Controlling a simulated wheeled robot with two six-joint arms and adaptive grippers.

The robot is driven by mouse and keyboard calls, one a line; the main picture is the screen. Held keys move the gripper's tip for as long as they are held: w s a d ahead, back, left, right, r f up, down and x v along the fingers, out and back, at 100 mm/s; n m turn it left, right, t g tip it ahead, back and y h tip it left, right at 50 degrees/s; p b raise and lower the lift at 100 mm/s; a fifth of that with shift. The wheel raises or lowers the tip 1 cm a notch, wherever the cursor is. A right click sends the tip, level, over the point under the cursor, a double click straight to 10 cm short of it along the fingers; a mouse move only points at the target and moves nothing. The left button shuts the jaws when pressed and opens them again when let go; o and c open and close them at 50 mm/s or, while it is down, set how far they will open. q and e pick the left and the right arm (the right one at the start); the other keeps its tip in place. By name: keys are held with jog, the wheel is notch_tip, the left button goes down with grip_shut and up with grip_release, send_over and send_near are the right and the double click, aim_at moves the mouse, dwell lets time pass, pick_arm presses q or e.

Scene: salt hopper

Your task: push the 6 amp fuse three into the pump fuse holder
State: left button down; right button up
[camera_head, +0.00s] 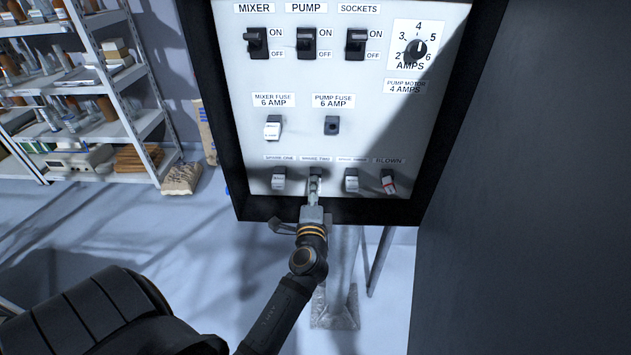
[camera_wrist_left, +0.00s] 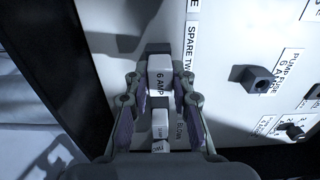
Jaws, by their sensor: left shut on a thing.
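My left gripper (camera_head: 315,186) is at the lower edge of the panel, in front of the position labelled spare two. It is shut on a pale fuse (camera_wrist_left: 160,75) marked 6 AMP, which shows between the fingers in the left wrist view, beside the SPARE TWO label. I cannot tell whether the fuse is still seated in its holder. The pump fuse holder (camera_head: 332,125) is a dark block with no white fuse visible in it, above and slightly right of the gripper. It also shows in the left wrist view (camera_wrist_left: 254,80). My right gripper is not in view.
The mixer fuse holder (camera_head: 272,127) carries a white fuse. Pale fuses sit at spare one (camera_head: 279,179) and spare three (camera_head: 351,181), and a red-marked one at blown (camera_head: 389,182). Switches and an amps dial (camera_head: 415,50) are higher up. A dark frame (camera_head: 380,211) borders the panel.

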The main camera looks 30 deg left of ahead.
pick_arm(q)
jog(key=shift+b+v, duration=0.5)
jog(key=shift+v, duration=1.65)
jog(key=shift+f, duration=0.1)
jog(key=p+x, duration=0.1)
jog(key=x, duration=0.4)
jog(key=shift+w, duration=0.15)
